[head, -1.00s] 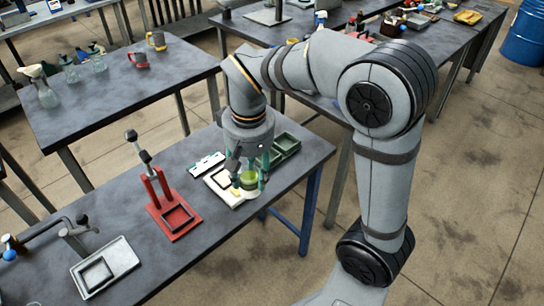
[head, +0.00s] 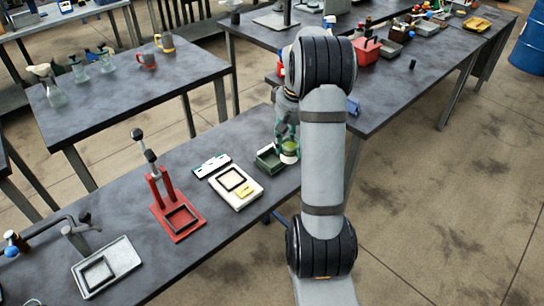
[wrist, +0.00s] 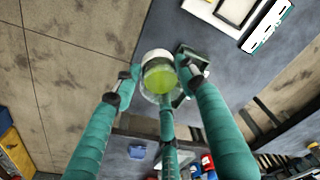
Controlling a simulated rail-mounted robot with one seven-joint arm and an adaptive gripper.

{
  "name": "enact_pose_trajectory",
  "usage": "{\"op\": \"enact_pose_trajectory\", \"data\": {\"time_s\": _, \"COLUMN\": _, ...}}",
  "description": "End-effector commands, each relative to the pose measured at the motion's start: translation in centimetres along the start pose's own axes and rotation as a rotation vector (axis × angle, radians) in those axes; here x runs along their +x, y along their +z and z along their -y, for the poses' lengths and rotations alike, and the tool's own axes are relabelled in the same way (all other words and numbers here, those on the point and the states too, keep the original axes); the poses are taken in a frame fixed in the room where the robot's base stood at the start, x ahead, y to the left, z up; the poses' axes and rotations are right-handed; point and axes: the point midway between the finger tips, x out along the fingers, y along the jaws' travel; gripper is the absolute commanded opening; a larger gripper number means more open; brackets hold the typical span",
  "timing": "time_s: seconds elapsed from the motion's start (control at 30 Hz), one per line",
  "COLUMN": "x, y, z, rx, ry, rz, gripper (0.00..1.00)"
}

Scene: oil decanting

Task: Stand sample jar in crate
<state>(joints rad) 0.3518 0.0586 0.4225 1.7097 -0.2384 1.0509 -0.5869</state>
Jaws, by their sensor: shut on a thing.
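The sample jar, clear with yellow-green contents, is in my gripper; it shows in the head view (head: 289,152) and in the wrist view (wrist: 159,78). My gripper (head: 288,147) has its teal fingers shut around the jar; they also show in the wrist view (wrist: 167,80). The dark green crate (head: 265,165) stands on the near bench, and the jar is at its right side in the head view. My gripper and arm hide part of the crate. In the wrist view the crate (wrist: 192,50) shows partly behind the jar and fingers. I cannot tell how high the jar is above it.
A white tray (head: 252,197) with a dark frame and a yellow piece lies left of the crate, beside a white-and-green strip (head: 211,165). A red stand (head: 160,195) and a pale tray (head: 122,256) are farther left. The bench's right edge is close to the crate.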

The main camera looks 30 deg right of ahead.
Motion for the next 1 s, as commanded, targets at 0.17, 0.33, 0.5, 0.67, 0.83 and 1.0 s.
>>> {"op": "enact_pose_trajectory", "data": {"time_s": 0.17, "x": 2.5, "y": -3.6, "z": 0.9, "rx": -0.004, "ry": -0.001, "rz": 0.005, "gripper": 0.04}}
{"op": "enact_pose_trajectory", "data": {"time_s": 0.33, "x": 5.1, "y": -6.9, "z": 1.6, "rx": -0.001, "ry": -0.001, "rz": 0.003, "gripper": 0.04}}
{"op": "enact_pose_trajectory", "data": {"time_s": 0.5, "x": 6.8, "y": -8.9, "z": 1.9, "rx": 0.000, "ry": 0.000, "rz": 0.000, "gripper": 0.04}}
{"op": "enact_pose_trajectory", "data": {"time_s": 0.67, "x": 7.6, "y": -9.4, "z": 2.1, "rx": 0.000, "ry": 0.000, "rz": 0.001, "gripper": 0.04}}
{"op": "enact_pose_trajectory", "data": {"time_s": 0.83, "x": 9.8, "y": -9.0, "z": 2.1, "rx": 0.001, "ry": -0.001, "rz": 0.006, "gripper": 0.04}}
{"op": "enact_pose_trajectory", "data": {"time_s": 1.0, "x": 11.3, "y": -9.0, "z": 2.0, "rx": 0.001, "ry": 0.000, "rz": 0.001, "gripper": 0.04}}
